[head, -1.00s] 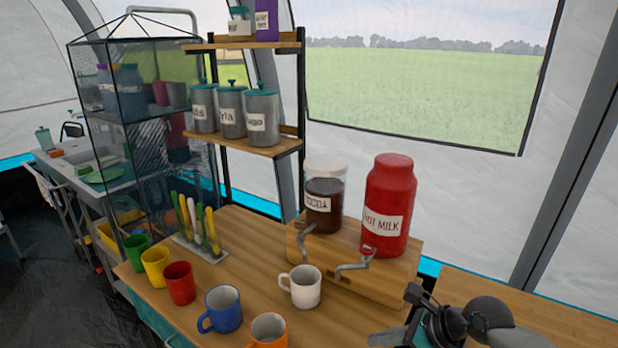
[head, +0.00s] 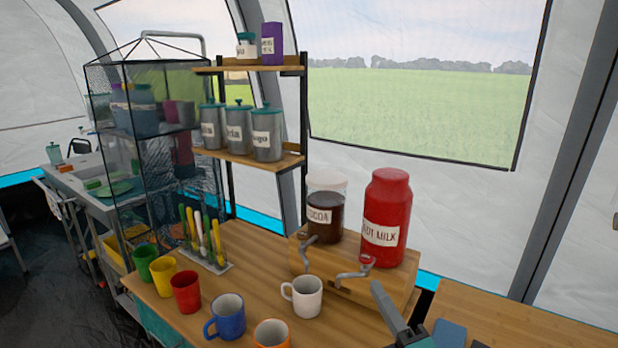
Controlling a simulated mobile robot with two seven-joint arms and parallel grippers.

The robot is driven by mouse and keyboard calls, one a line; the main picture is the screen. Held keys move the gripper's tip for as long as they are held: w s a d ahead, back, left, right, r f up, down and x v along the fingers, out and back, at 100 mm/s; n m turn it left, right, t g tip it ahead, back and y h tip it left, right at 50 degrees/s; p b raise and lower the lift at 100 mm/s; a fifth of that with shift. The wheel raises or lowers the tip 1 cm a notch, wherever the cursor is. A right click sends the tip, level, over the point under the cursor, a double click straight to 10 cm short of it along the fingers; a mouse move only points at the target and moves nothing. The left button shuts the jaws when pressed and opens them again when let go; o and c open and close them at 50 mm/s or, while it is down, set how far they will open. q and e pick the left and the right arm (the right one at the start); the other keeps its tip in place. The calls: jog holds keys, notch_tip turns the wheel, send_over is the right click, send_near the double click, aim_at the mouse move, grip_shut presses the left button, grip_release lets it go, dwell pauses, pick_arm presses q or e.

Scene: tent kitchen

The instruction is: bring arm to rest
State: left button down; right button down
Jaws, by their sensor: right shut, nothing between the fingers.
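My right gripper (head: 388,306) shows at the bottom edge, right of centre, in the head view. The rest of that arm is mostly below the frame. My left gripper is not in view.
A white mug (head: 302,296) is the nearest mug to the gripper. Blue (head: 229,318), orange (head: 271,334), red (head: 186,292), yellow (head: 163,277) and green (head: 144,262) mugs stand leftward. A cocoa jar (head: 325,212) and red hot milk container (head: 386,220) top the stand.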

jog(key=s+d+f+m+g+h, duration=0.2)
jog(key=s+f+m, duration=0.1)
jog(key=f+m, duration=0.1)
jog(key=s+d+f+m+g+h, duration=0.3)
jog(key=f+m, duration=0.1)
jog(key=m, duration=0.2)
jog(key=s+d+f+m+g+h, duration=0.2)
jog(key=s+d+f+m+h, duration=0.1)
jog(key=m, duration=0.3)
jog(key=shift+s+d+f, duration=0.2)
jog(key=shift+s+f, duration=0.05)
jog(key=shift+f, duration=0.4)
jog(key=s+a+f+m+g+y, duration=0.2)
jog(key=s+f+m+g, duration=0.15)
jog(key=s, duration=0.45)
jog(key=s+a+f+m+g+y, duration=0.15)
jog(key=s+f+g, duration=0.3)
jog(key=s, duration=0.45)
notch_tip(320, 180, down, 21)
jog(key=s+g, duration=0.1)
jog(key=g, duration=0.1)
jog(key=s+d+f+g, duration=0.1)
jog(key=s+d+f, duration=0.1)
jog(key=s+f, duration=1.2)
jog(key=shift+s+h, duration=0.45)
jog(key=shift+s, duration=0.4)
